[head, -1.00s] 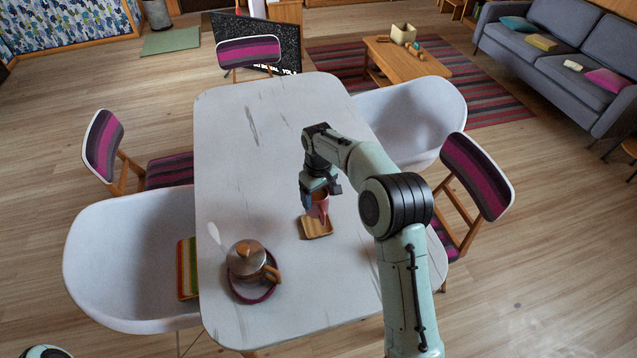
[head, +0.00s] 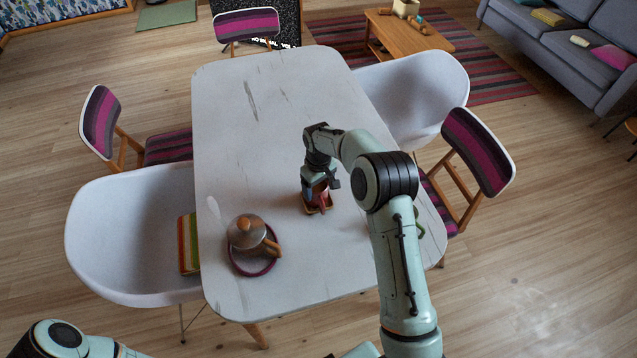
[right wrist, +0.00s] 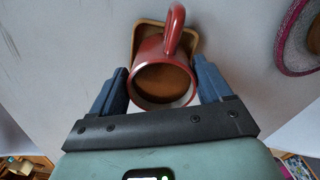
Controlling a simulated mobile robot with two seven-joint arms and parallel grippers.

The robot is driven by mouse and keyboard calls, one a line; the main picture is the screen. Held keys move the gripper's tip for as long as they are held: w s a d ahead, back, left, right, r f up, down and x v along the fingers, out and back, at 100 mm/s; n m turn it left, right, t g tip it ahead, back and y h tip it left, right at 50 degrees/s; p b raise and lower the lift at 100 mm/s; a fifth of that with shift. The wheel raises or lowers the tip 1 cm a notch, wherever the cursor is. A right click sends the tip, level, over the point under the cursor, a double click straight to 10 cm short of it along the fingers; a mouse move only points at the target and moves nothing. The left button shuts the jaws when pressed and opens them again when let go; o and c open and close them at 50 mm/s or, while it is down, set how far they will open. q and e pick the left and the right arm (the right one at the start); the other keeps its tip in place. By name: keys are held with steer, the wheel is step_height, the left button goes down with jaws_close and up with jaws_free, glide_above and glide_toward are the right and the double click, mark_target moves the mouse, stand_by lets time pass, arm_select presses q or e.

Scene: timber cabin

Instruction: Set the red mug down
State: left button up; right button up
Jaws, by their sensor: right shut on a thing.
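The red mug (head: 323,196) is between the fingers of my right gripper (head: 318,190), which is shut on it. In the right wrist view the mug (right wrist: 163,62) shows brown contents, its handle pointing to the top of the picture, with a finger of the gripper (right wrist: 161,78) on each side. A small square wooden tray (head: 318,210) lies on the table just under the mug; its rim (right wrist: 138,32) shows behind the mug in the wrist view. I cannot tell whether the mug's base touches the tray. My left gripper is out of view.
The white table (head: 270,110) has wide clear room at its far end. A teapot (head: 248,232) with a wooden handle stands on a dark red-rimmed plate (head: 262,270) to the left of the mug. Chairs surround the table.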

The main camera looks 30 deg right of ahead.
steer(key=o, duration=1.3)
steer(key=shift+f, duration=0.1)
step_height(320, 180, up, 12)
steer(key=shift+r+p, duration=0.15)
steer(key=shift+p, duration=0.3)
